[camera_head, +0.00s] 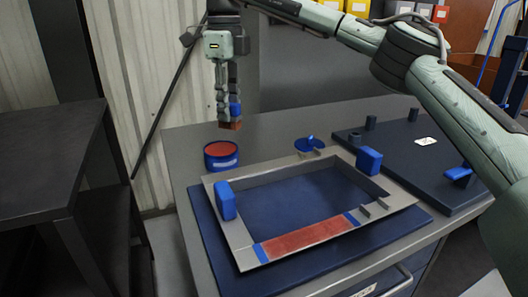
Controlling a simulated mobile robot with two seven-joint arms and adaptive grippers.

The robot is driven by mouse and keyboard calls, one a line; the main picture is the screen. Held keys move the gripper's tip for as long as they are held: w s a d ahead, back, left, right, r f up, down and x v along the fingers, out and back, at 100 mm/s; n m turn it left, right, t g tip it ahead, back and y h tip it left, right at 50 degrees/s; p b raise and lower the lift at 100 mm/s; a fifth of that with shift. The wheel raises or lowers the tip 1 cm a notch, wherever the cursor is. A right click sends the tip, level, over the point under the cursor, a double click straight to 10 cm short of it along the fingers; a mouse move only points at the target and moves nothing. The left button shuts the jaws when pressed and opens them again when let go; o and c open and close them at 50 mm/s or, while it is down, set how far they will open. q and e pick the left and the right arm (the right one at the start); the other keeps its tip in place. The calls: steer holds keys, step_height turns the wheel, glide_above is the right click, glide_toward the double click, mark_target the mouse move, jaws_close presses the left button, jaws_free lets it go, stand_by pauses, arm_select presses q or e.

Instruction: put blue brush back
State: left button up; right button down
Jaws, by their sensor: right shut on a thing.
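My right gripper (227,112) hangs straight down at the upper left of the head view, on the arm that comes in from the right. It is shut on the blue brush (236,109), whose blue part shows beside the fingers, with a reddish-brown end below. The brush is held above the back left of the bench, over the blue tin (221,163) with a red surface inside, and apart from it. A small blue round holder (309,145) stands behind the grey frame. My left gripper is not in view.
The grey frame (236,234) lies on a dark blue mat (408,229), with blue blocks on its left and back right and a red strip between blue bands in front. A dark board (405,147) with pegs is at the right. A dark shelf (50,150) stands left.

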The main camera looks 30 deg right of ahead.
steer(key=d+f, duration=0.2)
steer(key=d, duration=0.1)
steer(key=w+d+f, duration=0.1)
steer(key=d+f, duration=0.1)
steer(key=d, duration=0.1)
steer(key=d+f, duration=0.2)
steer(key=d, duration=0.2)
steer(key=shift+w+d+f+p, duration=0.1)
steer(key=shift+w+p, duration=0.25)
steer(key=shift+w, duration=0.05)
steer(key=shift+d+f, duration=0.15)
steer(key=shift+d, duration=0.1)
steer(key=shift+w+d+f, duration=0.1)
steer(key=shift+f, duration=0.1)
step_height(320, 180, down, 3)
steer(key=shift+f, duration=0.4)
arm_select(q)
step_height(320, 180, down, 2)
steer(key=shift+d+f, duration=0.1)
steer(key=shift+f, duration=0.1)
